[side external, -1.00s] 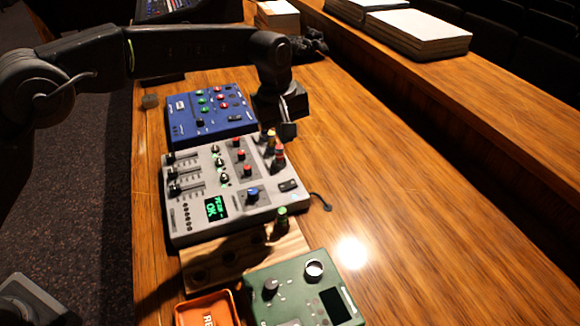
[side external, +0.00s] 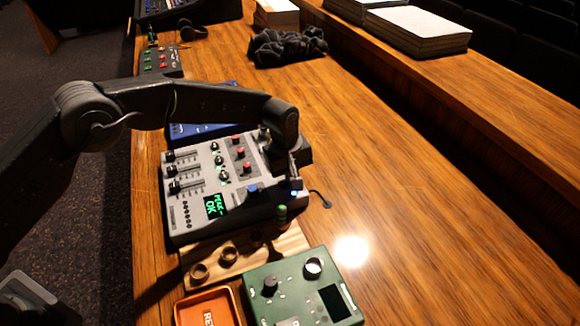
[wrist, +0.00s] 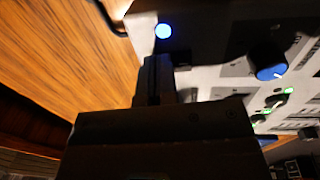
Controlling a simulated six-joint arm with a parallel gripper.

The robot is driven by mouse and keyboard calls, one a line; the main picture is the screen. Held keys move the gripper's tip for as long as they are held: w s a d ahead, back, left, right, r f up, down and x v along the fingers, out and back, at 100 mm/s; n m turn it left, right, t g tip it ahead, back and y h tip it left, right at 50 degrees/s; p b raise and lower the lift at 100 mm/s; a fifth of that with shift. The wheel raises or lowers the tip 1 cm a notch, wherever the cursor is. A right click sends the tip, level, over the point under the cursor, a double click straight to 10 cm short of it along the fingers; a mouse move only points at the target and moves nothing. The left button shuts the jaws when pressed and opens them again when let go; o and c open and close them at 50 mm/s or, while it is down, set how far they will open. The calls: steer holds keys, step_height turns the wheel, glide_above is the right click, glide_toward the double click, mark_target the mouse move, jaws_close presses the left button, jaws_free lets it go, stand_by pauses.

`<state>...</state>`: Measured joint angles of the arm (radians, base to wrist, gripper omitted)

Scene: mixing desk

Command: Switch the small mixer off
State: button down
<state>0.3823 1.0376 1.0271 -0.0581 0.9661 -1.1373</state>
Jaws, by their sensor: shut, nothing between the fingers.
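The small grey mixer (side external: 185,215) lies mid-desk, with faders, knobs and a display (side external: 214,205) lit green. Its blue knob (side external: 252,190) also shows in the wrist view (wrist: 268,60). A blue light (side external: 294,193) glows at its right-hand end, and in the wrist view the light (wrist: 163,31) is just beyond the fingers. My gripper (side external: 293,186) is shut and empty, pointing down over that end. In the wrist view its fingers (wrist: 155,75) cover the panel beside the light. The black switch there is hidden; I cannot tell whether the fingers touch it.
A blue device (side external: 190,130) lies behind the mixer, partly under my arm. In front are a wooden block (side external: 250,255) with rings, a green device (side external: 300,290) and an orange tray (side external: 207,310). A green-topped plug (side external: 282,212) stands close by. The desk to the right is clear.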

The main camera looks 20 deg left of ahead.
steer(key=shift+f, duration=0.1)
steer(key=shift+f, duration=0.2)
stand_by(0.4)
steer(key=shift+s+a+r, duration=0.1)
steer(key=shift+s+a, duration=0.45)
steer(key=shift+r, duration=0.15)
steer(key=shift+r, duration=0.25)
step_height(320, 180, up, 13)
steer(key=s+a, duration=0.1)
steer(key=shift+r, duration=0.15)
